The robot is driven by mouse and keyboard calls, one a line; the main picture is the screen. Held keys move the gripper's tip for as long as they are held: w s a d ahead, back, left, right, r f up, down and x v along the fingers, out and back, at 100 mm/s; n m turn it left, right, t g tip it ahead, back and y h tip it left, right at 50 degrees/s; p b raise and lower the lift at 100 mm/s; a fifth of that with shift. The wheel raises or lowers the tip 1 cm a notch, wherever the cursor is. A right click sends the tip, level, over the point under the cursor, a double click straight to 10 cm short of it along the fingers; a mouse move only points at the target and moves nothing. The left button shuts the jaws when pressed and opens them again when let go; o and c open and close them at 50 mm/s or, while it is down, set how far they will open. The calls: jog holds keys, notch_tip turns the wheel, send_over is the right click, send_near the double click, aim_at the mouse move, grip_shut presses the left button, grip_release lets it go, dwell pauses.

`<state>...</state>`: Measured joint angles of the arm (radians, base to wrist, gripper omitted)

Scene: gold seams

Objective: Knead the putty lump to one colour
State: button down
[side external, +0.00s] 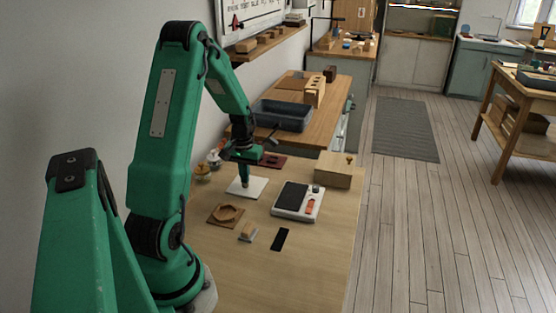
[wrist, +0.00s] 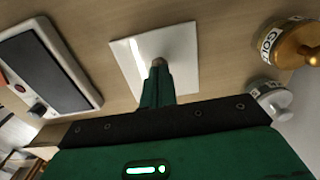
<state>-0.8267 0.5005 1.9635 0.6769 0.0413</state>
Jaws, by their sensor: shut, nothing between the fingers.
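My gripper (side external: 244,182) points straight down with its fingers together over a white square tile (side external: 258,190). In the wrist view the shut fingertips (wrist: 158,64) are over the middle of the tile (wrist: 185,45). A small grey-brown patch shows right at the fingertips; it may be the putty lump or the finger ends, and I cannot tell which. No clear lump or colour streaks show, as the fingers cover that spot. Whether the fingertips touch anything on the tile cannot be told.
A scale-like device with a dark plate (side external: 297,199) lies right of the tile. A wooden dish (side external: 226,214), a small block (side external: 247,232) and a black strip (side external: 280,239) lie nearer. A wooden box (side external: 334,169) stands beyond. A gold-lidded jar (wrist: 290,42) stands beside the tile.

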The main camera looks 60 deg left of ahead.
jog(key=shift+r, duration=0.1)
jog(key=shift+r, duration=0.55)
jog(key=shift+f, duration=0.6)
dwell(1.4)
jog(key=shift+r, duration=0.6)
jog(key=shift+r, duration=3)
